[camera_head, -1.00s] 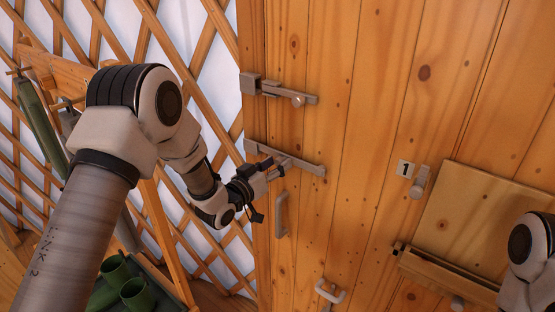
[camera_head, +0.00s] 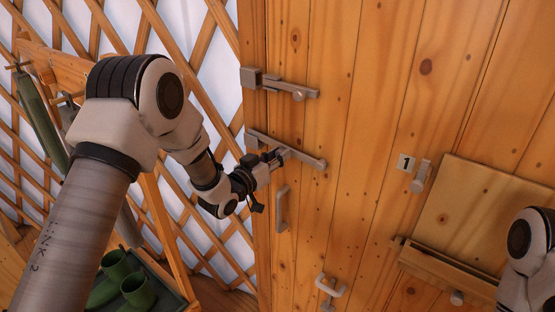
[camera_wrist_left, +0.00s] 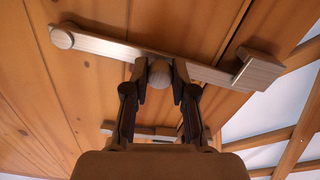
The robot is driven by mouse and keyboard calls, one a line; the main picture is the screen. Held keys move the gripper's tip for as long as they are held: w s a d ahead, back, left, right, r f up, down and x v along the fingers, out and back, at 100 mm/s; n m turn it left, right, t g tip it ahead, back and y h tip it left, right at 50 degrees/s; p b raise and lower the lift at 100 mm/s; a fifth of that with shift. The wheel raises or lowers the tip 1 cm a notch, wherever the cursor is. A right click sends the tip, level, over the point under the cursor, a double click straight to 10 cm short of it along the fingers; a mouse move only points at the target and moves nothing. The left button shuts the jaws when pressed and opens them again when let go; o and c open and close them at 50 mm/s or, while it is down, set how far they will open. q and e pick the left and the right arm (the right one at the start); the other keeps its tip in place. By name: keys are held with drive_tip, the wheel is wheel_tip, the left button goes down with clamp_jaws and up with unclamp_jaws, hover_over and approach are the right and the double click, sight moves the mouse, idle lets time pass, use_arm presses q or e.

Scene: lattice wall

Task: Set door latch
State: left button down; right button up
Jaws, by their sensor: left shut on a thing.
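A grey metal latch bar (camera_head: 307,158) is mounted on the plank door, tilted down to the right in the head view. It also shows in the left wrist view (camera_wrist_left: 115,47), running from a round pivot (camera_wrist_left: 61,38) to a bracket (camera_wrist_left: 259,70). The bar's end meets the bracket; I cannot tell how deep it sits. My left gripper (camera_head: 278,157) is at the middle of this latch. In the left wrist view its fingers (camera_wrist_left: 160,85) are shut on the latch's round knob (camera_wrist_left: 160,73). My right gripper is out of view.
A similar latch (camera_head: 285,89) sits higher on the door. A vertical handle (camera_head: 282,210) and another handle (camera_head: 330,286) are below. A peg (camera_head: 421,175) and a shelf (camera_head: 450,270) are to the right.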

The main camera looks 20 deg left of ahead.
sight(296, 132)
use_arm(q)
drive_tip(key=r+m+b, duration=0.1)
drive_tip(key=r+m, duration=0.1)
drive_tip(key=shift+d+r+m+b, duration=0.15)
drive_tip(key=shift+d+m+b, duration=0.1)
drive_tip(key=shift+m+b, duration=0.15)
drive_tip(key=shift+s+d+r+m+b, duration=0.1)
drive_tip(key=shift+d+r+m+b, duration=0.1)
drive_tip(key=shift+r+m+b, duration=0.25)
drive_tip(key=shift+s+d+r+m+b, duration=0.1)
drive_tip(key=shift+d+r+m+b, duration=0.15)
drive_tip(key=shift+r+m, duration=0.45)
drive_tip(key=shift+s+d+r+m+b, duration=0.1)
drive_tip(key=shift+d+r+m+b, duration=0.2)
drive_tip(key=shift+m, duration=0.35)
drive_tip(key=shift+a+r, duration=0.1)
drive_tip(key=c, duration=0.9)
unclamp_jaws()
drive_tip(key=shift+c, duration=0.2)
drive_tip(key=shift+s, duration=0.1)
drive_tip(key=v, duration=1.2)
